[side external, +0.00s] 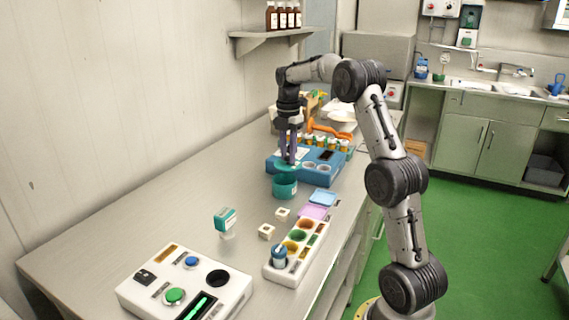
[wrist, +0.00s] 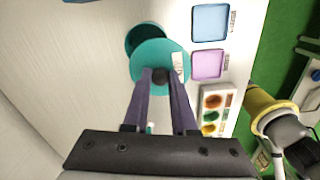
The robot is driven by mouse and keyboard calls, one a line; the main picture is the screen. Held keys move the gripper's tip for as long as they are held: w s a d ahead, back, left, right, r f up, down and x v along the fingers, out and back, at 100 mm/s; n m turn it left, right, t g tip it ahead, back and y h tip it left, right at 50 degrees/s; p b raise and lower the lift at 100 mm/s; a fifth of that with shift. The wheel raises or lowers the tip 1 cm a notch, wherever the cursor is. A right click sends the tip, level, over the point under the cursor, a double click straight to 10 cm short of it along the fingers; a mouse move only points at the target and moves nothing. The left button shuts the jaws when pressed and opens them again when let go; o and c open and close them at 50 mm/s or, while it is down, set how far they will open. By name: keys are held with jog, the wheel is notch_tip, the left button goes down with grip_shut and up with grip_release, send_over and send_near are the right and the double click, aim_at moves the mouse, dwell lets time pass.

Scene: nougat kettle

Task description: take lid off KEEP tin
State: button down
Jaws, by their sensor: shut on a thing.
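The teal tin (side external: 285,189) stands upright on the bench in the side view, and its open mouth shows in the wrist view (wrist: 134,41). The round teal lid (wrist: 153,87) has a dark knob and a pale label strip; the label's words are too small to read. My gripper (wrist: 160,77) is shut on the lid's knob. The lid (side external: 285,169) is held above the tin, off its rim and shifted to one side, so part of the tin's dark inside shows. My fingers (side external: 287,157) point down at the lid.
A blue station (side external: 283,172) with small pots stands just behind the lid. A blue square (side external: 323,198) and a pink square (side external: 314,212) lie right of the tin. A white tray of coloured cups (side external: 275,271) and a button panel (side external: 147,296) are in front.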

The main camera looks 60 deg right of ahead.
jog(key=s+a+r, duration=0.7)
jog(key=s+r, duration=0.2)
jog(key=shift+r, duration=0.35)
jog(key=shift+w, duration=0.1)
dwell(0.4)
